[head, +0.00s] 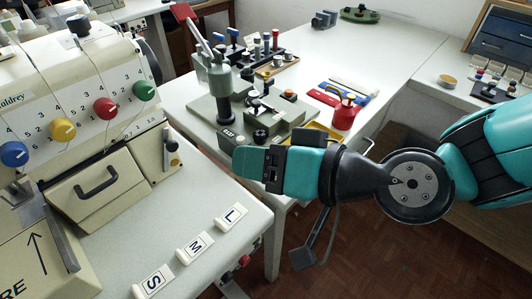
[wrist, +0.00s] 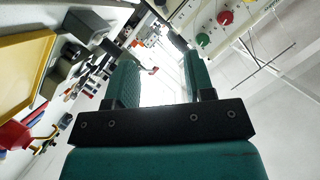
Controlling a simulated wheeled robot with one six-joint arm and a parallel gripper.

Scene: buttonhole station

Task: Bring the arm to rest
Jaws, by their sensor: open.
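My gripper (head: 250,158) is at the middle of the head view, level with the front edge of the white worktable (head: 386,50). It points left, towards the cream sewing machine (head: 92,102). In the wrist view my gripper (wrist: 162,75) shows two teal fingers standing apart. I see nothing held in the gap between them. My teal and black arm reaches in from the right side of the head view. The gripper covers part of the table edge behind it.
A green-grey press (head: 219,85), a red oil can (head: 344,116) and a yellow tray (head: 328,131) stand close behind my gripper. Blocks marked L (head: 230,216), M (head: 195,247) and S (head: 153,281) lie at the front left. The floor (head: 365,260) is open below my arm.

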